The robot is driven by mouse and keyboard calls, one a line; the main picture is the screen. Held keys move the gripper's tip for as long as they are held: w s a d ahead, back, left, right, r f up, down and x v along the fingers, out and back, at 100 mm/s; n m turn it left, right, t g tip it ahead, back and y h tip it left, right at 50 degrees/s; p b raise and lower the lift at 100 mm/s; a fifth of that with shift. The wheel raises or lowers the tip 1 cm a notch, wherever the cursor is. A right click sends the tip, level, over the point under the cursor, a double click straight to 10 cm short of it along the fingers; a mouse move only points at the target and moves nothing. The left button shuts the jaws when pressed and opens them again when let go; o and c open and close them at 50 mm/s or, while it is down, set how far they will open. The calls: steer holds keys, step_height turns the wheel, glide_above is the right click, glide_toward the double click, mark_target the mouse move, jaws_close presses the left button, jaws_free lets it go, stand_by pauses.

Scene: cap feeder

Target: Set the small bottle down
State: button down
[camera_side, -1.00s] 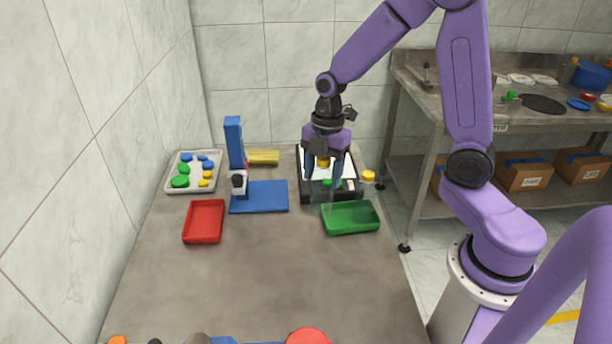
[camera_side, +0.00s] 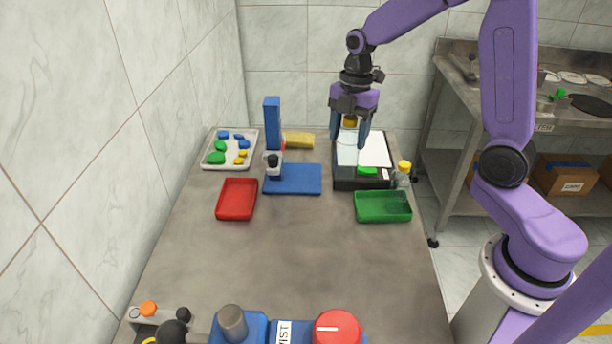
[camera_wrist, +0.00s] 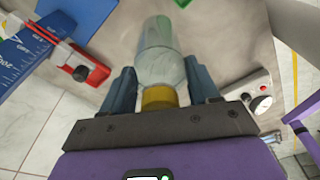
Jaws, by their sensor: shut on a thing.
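My gripper (camera_side: 350,138) is shut on a small clear bottle with a yellow cap (camera_side: 350,121). In the wrist view the clear bottle (camera_wrist: 158,60) lies between the blue fingers of my gripper (camera_wrist: 163,85), its yellow cap close to the palm. In the side view the bottle is over the back left part of a black scale-like device (camera_side: 360,184) with a white top and a green display. The bottle's base is hard to make out, so I cannot tell if it touches the white top. A second small bottle with a yellow cap (camera_side: 403,172) stands at the device's right.
A green tray (camera_side: 384,218) lies in front of the device and a red tray (camera_side: 237,199) to the left. A blue stand (camera_side: 292,189) has an upright column. A tray of coloured caps (camera_side: 215,164) and a yellow sponge-like block (camera_side: 298,140) are behind. The table's middle is clear.

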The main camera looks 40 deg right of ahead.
steer(key=w+d+f, duration=0.1)
steer(key=w+f, duration=0.1)
steer(key=w, duration=0.4)
steer(key=w+d+f, duration=0.1)
steer(key=w+f, duration=0.1)
steer(key=w, duration=0.5)
steer(key=w+f, duration=0.5)
steer(key=f, duration=0.4)
steer(key=shift+c, duration=1.3)
jaws_free()
steer(key=shift+f, duration=0.1)
